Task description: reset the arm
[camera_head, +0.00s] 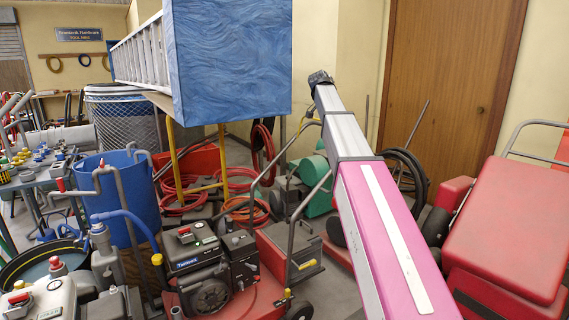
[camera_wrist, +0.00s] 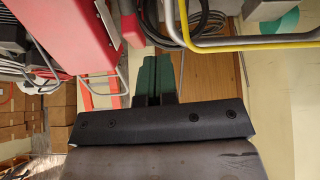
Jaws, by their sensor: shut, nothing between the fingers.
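My arm shows in the head view as a pink and grey link rising from the bottom right to a dark joint near the middle top. The fingers are shut and hold nothing. They appear in front of the brown door (camera_wrist: 200,72), and touch nothing that I can see. I cannot clearly make out the gripper in the head view.
A brown door (camera_head: 450,75) is behind my arm. Red machinery (camera_head: 515,225) stands close on the right. A pump engine (camera_head: 205,270) and blue bin (camera_head: 120,195) crowd the left. Little free floor shows.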

